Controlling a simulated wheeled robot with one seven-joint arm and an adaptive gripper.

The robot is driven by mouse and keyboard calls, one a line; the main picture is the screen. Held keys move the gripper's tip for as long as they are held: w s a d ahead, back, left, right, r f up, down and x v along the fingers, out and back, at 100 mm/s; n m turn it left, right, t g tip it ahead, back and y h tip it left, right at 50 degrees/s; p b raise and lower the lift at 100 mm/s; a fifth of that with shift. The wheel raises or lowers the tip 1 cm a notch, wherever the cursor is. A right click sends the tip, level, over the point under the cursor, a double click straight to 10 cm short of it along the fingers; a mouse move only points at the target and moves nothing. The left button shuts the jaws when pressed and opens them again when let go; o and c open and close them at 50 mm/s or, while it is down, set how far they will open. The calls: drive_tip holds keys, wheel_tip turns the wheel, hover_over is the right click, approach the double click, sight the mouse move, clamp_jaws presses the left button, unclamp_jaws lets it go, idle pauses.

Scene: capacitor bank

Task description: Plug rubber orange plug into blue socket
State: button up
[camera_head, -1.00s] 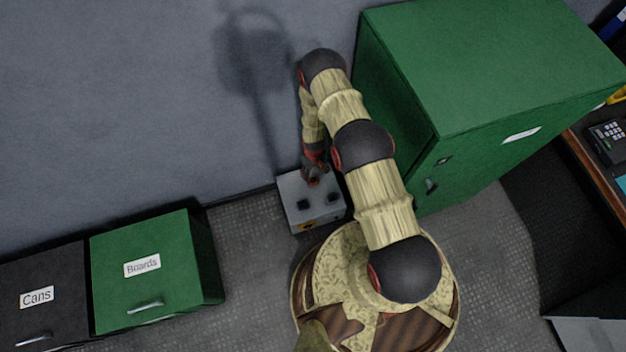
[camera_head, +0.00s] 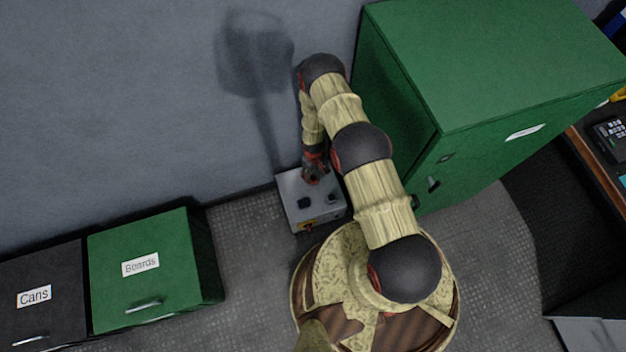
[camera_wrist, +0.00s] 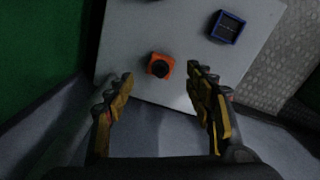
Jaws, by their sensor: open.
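The orange plug (camera_wrist: 160,66) is a small orange square with a round black knob, on the grey face of a box. The blue socket (camera_wrist: 227,28) is a blue square frame with a dark inside, up and right of the plug in the wrist view. My gripper (camera_wrist: 162,80) is open, with one yellow-and-black finger on each side just below the plug in the picture. I cannot tell whether the fingers touch it. In the head view my gripper (camera_head: 314,176) is over the back part of the box, and the plug is hidden beneath it.
The grey box (camera_head: 292,187) stands on the floor against the wall. A tall green cabinet (camera_head: 490,60) stands close on its right. A green "Boards" cabinet (camera_head: 140,295) and a dark "Cans" cabinet (camera_head: 35,325) stand at lower left. Carpet lies clear between them and the box.

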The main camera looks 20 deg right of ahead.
sight(313, 176)
wheel_tip(313, 176, down, 5)
drive_tip(key=shift+w+a+r+b, duration=0.1)
drive_tip(key=shift+b, duration=1.1)
drive_tip(key=shift+r, duration=0.1)
drive_tip(key=c, duration=0.3)
drive_tip(key=c, duration=0.7)
drive_tip(key=shift+c, duration=0.3)
